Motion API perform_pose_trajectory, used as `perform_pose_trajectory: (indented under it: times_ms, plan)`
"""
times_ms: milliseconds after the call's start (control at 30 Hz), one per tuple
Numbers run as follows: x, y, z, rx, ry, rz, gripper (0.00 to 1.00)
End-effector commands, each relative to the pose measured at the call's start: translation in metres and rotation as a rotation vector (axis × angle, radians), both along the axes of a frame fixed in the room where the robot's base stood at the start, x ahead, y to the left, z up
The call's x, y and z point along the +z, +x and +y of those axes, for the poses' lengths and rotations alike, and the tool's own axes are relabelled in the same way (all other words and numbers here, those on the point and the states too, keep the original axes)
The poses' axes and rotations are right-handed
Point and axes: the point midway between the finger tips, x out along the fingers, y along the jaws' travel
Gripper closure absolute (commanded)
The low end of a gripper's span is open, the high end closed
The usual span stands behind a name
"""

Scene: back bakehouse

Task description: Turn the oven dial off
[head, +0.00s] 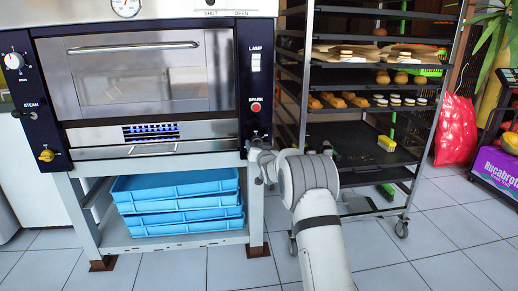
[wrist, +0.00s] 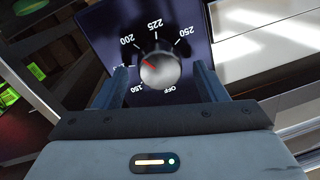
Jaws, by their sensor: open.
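The oven (head: 225,80) stands at the left in the head view, with a dark control panel on each side of its door. In the wrist view the round silver-grey dial (wrist: 160,70) sits on a dark panel marked 150, 200, 225, 250 and OFF. Its red mark points up-left, between 200 and a partly hidden label; OFF is at the lower right. My gripper (wrist: 162,78) is open, with one finger on each side of the dial; I cannot tell whether they touch it.
A red spark button (head: 255,107) and lamp switch (head: 255,62) are above my gripper. A yellow knob (head: 46,156) and white dial (head: 14,61) are on the left panel. Blue trays (head: 180,205) sit below the oven. A wheeled rack (head: 430,125) with baked goods stands close right.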

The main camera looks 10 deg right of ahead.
Motion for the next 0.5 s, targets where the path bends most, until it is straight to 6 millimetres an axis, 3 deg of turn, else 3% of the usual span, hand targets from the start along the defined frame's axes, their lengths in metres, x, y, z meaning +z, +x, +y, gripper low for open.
perform_pose_trajectory:
  times_ms: [267, 500]
  plan:
    - [0.0001, 0.0015, -0.0003, -0.001, 0.0, 0.0, 0.35]
    - [0.0001, 0.0014, -0.0008, -0.001, 0.0, 0.0, 0.53]
